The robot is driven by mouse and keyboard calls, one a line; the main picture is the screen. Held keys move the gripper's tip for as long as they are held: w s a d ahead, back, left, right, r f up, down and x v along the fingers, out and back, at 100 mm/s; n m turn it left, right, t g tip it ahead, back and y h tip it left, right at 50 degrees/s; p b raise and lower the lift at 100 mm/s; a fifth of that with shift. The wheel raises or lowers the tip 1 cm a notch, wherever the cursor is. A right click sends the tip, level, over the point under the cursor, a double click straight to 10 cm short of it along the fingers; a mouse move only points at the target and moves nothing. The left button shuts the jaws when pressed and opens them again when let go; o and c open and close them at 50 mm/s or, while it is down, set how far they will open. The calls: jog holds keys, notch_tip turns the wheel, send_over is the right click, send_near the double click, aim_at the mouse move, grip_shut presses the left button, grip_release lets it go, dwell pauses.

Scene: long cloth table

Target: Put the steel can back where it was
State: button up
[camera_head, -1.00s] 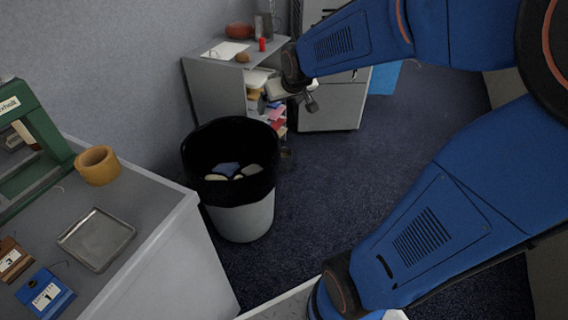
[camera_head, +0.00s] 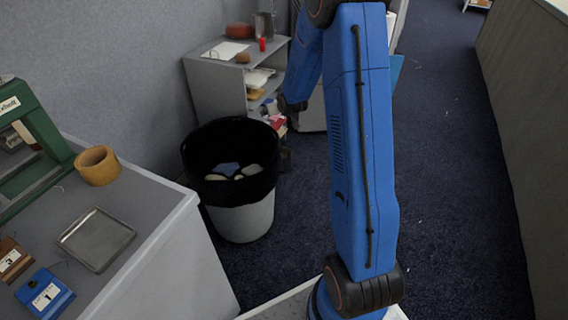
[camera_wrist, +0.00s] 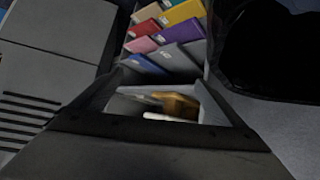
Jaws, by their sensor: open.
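I cannot pick out the steel can with certainty. A grey upright object (camera_head: 264,27) stands at the back of the far grey shelf unit (camera_head: 216,82) and is too small to identify. The dark end of my arm is beside the shelf's right side in the head view, with its fingers not clear there. In the wrist view my gripper (camera_wrist: 168,98) is open, with nothing seen held between its jaws. Beyond the jaws are coloured folders (camera_wrist: 178,35) and a blurred brown item (camera_wrist: 178,104).
A black-lined bin (camera_head: 242,215) stands on the floor before the shelf. The near left table (camera_head: 150,215) carries a square metal tray (camera_head: 96,239), a tape roll (camera_head: 97,166), a green frame (camera_head: 42,130) and a blue block (camera_head: 44,293).

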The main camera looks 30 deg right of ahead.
jog(key=w+d+f+t, duration=0.1)
jog(key=w+d+f, duration=0.2)
jog(key=f, duration=0.6)
jog(key=w+d+f+t, duration=0.1)
jog(key=w+d+f, duration=0.2)
jog(key=f, duration=0.6)
jog(key=t, duration=0.1)
send_near(282, 152)
jog(key=shift+m, duration=0.4)
jog(key=x, duration=0.8)
jog(key=shift+w+f, duration=0.1)
jog(key=shift+w, duration=0.1)
jog(key=c, duration=1.6)
